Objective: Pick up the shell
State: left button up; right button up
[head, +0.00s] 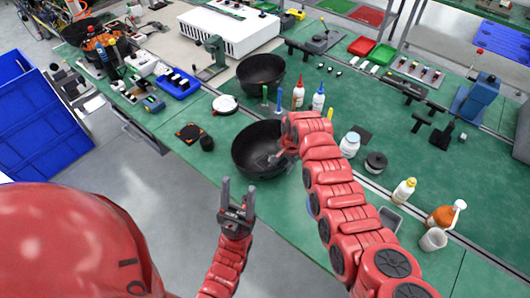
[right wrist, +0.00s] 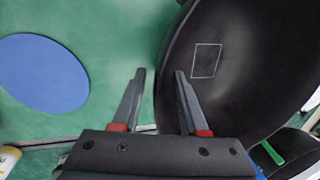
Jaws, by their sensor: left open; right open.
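A black bowl-shaped shell (head: 252,165) stands open side up on the green table near its front edge. A second black bowl-like shell (head: 261,76) stands farther back. My right gripper (head: 277,158) is open at the right rim of the nearer shell. In the right wrist view the rim of the shell (right wrist: 245,70) runs between my open fingertips (right wrist: 158,75), one over the inside and one over the outside. Whether they touch it I cannot tell. My left gripper (head: 237,190) is open and empty, in front of the table edge below the nearer shell.
A blue disc (right wrist: 42,73) lies on the table beside the shell. Glue bottles (head: 318,98), a white jar (head: 349,145) and a dark round part (head: 375,163) stand to the right. A small black cylinder (head: 207,143) stands left of the shell.

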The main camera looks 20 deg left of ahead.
jog(key=shift+f, duration=0.2)
jog(key=shift+c, duration=0.3)
grip_shut()
dwell(1.1)
